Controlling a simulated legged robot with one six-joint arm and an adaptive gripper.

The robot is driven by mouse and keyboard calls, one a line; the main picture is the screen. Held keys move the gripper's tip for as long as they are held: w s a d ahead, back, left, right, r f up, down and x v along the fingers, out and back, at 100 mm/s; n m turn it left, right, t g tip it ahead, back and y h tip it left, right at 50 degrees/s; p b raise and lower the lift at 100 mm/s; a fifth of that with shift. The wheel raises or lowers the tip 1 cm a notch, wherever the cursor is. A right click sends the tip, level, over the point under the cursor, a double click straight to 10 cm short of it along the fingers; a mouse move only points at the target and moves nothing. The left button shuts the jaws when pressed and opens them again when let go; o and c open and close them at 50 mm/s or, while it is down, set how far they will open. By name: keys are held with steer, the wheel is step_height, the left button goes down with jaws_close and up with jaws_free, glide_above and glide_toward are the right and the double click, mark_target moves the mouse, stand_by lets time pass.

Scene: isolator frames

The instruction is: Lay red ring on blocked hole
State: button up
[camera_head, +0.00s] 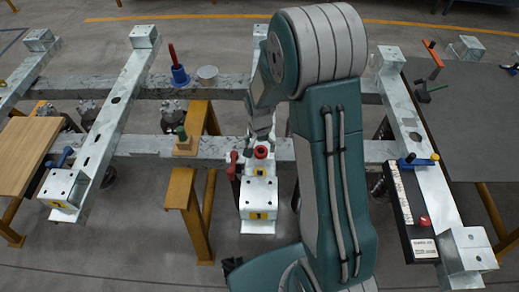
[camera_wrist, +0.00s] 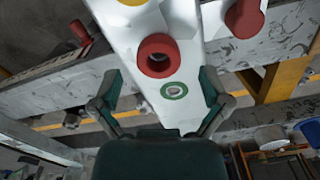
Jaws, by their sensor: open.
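The red ring (camera_wrist: 158,42) is a thick ring with a dark centre. It lies on a white-grey beam (camera_wrist: 190,45) in the wrist view, and it also shows in the head view (camera_head: 261,152), just above the end block. A thin green ring (camera_wrist: 174,90) surrounds a hole on the same beam, with grey inside. I cannot tell which hole is blocked. My gripper (camera_wrist: 161,78) is open and empty, its fingers to either side of the beam, with the red ring just beyond the fingertips. In the head view my gripper is mostly hidden by my arm.
A red-handled clamp (camera_head: 233,160) stands left of the ring. An end block (camera_head: 258,198) is in front. Long cross beams (camera_head: 130,146) run left and right.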

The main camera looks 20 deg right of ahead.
mark_target(260, 151)
steer(key=s+r+n+t, duration=0.1)
steer(key=s+r, duration=0.3)
steer(key=r, duration=0.7)
steer(key=s+r+n+t, duration=0.2)
steer(key=s+r, duration=0.2)
steer(key=r, duration=0.7)
steer(key=s+r+n+t, duration=0.2)
steer(key=s+r, duration=0.4)
steer(key=s, duration=0.6)
steer(key=shift+s+r+n+t, duration=0.2)
steer(key=shift+s+n+t, duration=0.15)
steer(key=shift+n, duration=0.45)
steer(key=shift+d, duration=0.1)
